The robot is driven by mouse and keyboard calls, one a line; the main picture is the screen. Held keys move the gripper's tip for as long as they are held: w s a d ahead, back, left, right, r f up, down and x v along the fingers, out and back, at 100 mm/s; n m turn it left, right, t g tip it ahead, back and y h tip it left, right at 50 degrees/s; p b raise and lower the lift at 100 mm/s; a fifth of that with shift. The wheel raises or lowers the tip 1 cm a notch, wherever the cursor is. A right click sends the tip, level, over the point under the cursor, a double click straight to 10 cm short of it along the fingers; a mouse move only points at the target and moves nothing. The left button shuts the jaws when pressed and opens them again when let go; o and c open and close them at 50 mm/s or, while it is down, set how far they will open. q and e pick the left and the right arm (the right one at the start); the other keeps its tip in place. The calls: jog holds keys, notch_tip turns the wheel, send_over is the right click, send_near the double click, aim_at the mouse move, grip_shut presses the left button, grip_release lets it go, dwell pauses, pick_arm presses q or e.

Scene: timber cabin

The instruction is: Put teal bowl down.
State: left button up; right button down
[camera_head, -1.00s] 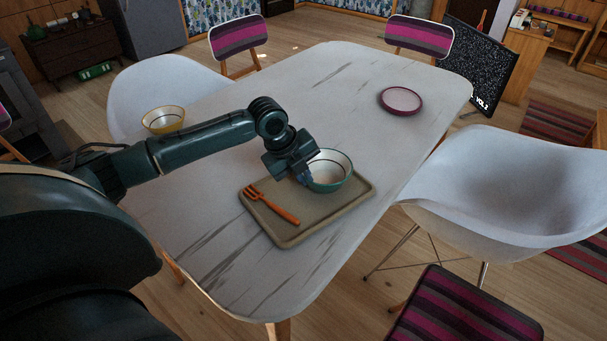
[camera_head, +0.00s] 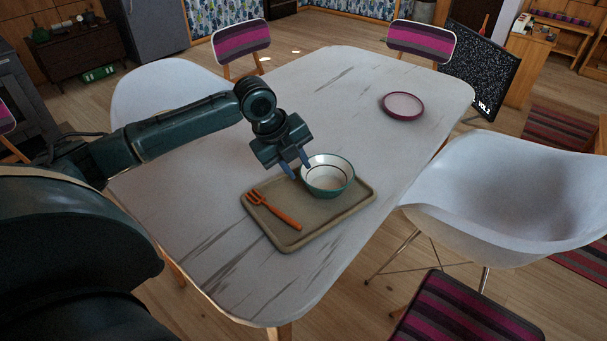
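The teal bowl (camera_head: 328,189) sits upright on the tan tray (camera_head: 345,207), in its far right part. Its inside is white with a dark ring. My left gripper (camera_head: 297,166) is just left of the bowl, at rim height or a little above. Its two fingers are apart with nothing between them. Whether the nearer finger still touches the rim I cannot tell. My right gripper is not in view.
An orange fork (camera_head: 274,210) lies on the tray's left part. A pink plate (camera_head: 402,105) is at the table's far right. White chairs (camera_head: 500,190) stand at the sides. The white table (camera_head: 220,220) is clear around the tray.

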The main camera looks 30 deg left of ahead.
pick_arm(q)
jog(key=v, duration=0.6)
dwell(0.4)
